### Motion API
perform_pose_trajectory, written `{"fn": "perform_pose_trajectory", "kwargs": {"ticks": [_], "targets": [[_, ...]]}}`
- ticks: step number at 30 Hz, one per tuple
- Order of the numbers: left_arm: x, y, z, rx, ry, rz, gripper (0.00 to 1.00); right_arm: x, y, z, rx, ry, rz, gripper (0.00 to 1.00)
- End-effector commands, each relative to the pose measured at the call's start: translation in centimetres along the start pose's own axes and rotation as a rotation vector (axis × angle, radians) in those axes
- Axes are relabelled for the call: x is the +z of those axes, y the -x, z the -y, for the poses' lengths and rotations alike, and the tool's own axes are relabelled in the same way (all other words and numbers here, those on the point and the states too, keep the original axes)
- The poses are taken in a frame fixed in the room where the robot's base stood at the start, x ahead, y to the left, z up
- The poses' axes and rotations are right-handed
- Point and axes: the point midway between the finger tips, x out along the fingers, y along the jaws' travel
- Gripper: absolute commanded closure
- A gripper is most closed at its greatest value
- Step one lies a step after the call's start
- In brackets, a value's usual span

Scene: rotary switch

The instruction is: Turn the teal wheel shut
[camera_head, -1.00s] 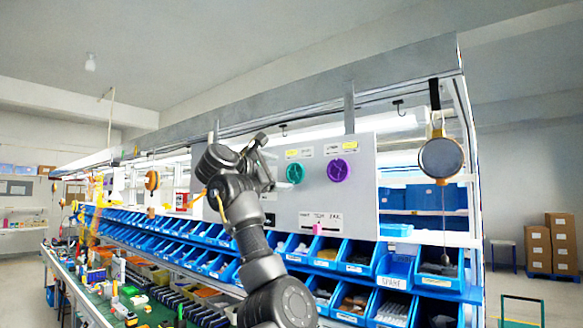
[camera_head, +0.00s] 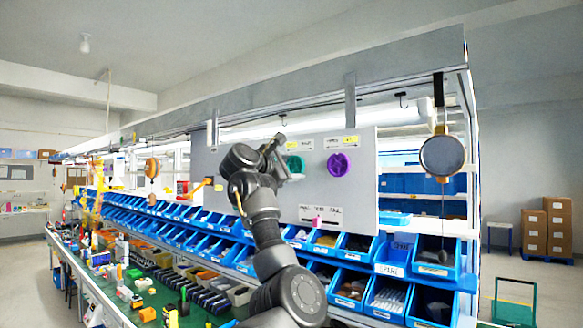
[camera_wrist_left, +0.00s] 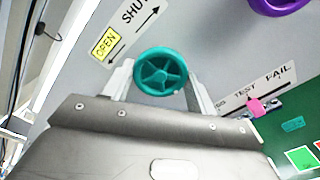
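The teal wheel (camera_head: 297,164) is a round handwheel on the grey upright panel, partly covered by my left gripper in the head view. In the left wrist view the wheel (camera_wrist_left: 160,71) shows its spokes, with an OPEN/SHUT arrow label (camera_wrist_left: 125,32) beside it; OPEN is on yellow. My left gripper (camera_head: 281,158) is open, with one finger on each side of the wheel in the wrist view. Whether the fingers touch the rim, I cannot tell. My right gripper is not in view.
A purple wheel (camera_head: 338,164) sits right of the teal one. A pink slider (camera_head: 318,220) on a TEST/FAIL label is below. Blue bins (camera_head: 390,270) line the bench under the panel (camera_head: 362,185). A round hanging gauge (camera_head: 442,155) is at the right.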

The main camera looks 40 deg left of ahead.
Motion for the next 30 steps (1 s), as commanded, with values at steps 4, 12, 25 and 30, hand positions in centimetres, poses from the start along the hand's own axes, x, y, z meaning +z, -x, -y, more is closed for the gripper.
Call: {"fn": "perform_pose_trajectory", "kwargs": {"ticks": [4,12,25,30], "targets": [[0.0,0.0,0.1,-0.002,0.000,0.000,0.66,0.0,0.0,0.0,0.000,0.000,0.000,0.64],[-0.1,0.0,0.2,-0.002,-0.038,0.000,0.66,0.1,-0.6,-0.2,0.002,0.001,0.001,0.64],[-0.3,0.0,0.4,-0.002,-0.350,0.000,0.66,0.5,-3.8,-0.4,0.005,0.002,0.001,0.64],[-0.2,0.0,0.3,-0.003,-0.512,0.001,0.66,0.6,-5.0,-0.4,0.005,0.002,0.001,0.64]]}}
